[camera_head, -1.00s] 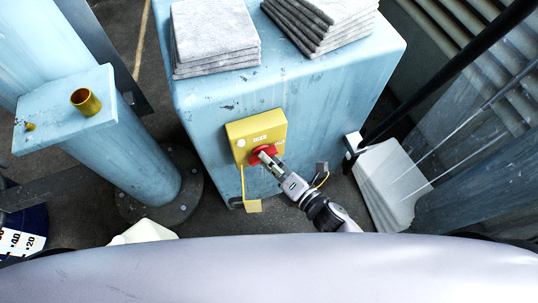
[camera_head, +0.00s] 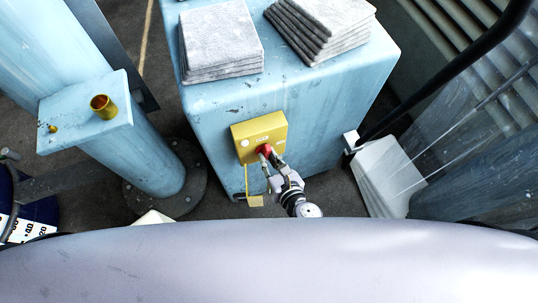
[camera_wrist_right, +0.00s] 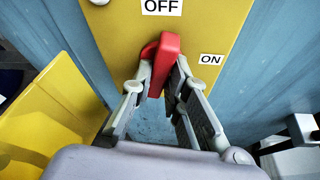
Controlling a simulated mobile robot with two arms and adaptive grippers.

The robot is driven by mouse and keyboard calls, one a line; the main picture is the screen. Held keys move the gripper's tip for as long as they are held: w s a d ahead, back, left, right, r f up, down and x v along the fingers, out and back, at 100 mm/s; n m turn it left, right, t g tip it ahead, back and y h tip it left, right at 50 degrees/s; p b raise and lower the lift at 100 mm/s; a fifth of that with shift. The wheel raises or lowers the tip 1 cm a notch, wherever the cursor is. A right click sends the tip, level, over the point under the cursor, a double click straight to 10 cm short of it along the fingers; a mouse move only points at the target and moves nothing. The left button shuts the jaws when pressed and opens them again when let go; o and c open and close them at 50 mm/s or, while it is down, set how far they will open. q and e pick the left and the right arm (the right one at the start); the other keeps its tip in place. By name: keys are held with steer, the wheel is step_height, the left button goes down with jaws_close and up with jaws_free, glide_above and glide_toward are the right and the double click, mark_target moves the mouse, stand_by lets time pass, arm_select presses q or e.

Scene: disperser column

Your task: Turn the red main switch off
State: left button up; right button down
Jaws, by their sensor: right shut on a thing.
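The yellow switch box (camera_head: 245,131) is on the front of the light blue cabinet. Its red main switch (camera_head: 265,149) shows at the box's lower part, partly covered by my right gripper (camera_head: 271,160). In the right wrist view the red handle (camera_wrist_right: 167,50) stands nearly upright between the fingers of my right gripper (camera_wrist_right: 163,75), which are shut on it. Its top end is just below the OFF label (camera_wrist_right: 162,6). The ON label (camera_wrist_right: 211,60) is to the right of the handle. My left gripper is not in view.
A yellow flap (camera_wrist_right: 50,110) hangs at the box's lower left. Grey pads (camera_head: 220,38) lie stacked on the cabinet (camera_head: 310,120). A blue column (camera_head: 150,160) with a brass cup (camera_head: 103,106) on its bracket stands left. A pale panel (camera_head: 385,175) is at the right.

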steer(key=shift+n+h+p, duration=0.5)
steer(key=shift+n+h, duration=0.1)
steer(key=shift+n, duration=0.2)
steer(key=shift+s+f, duration=0.1)
steer(key=c, duration=1.6)
jaws_free()
steer(key=shift+o, duration=0.2)
steer(key=v, duration=1.2)
steer(key=shift+a, duration=0.15)
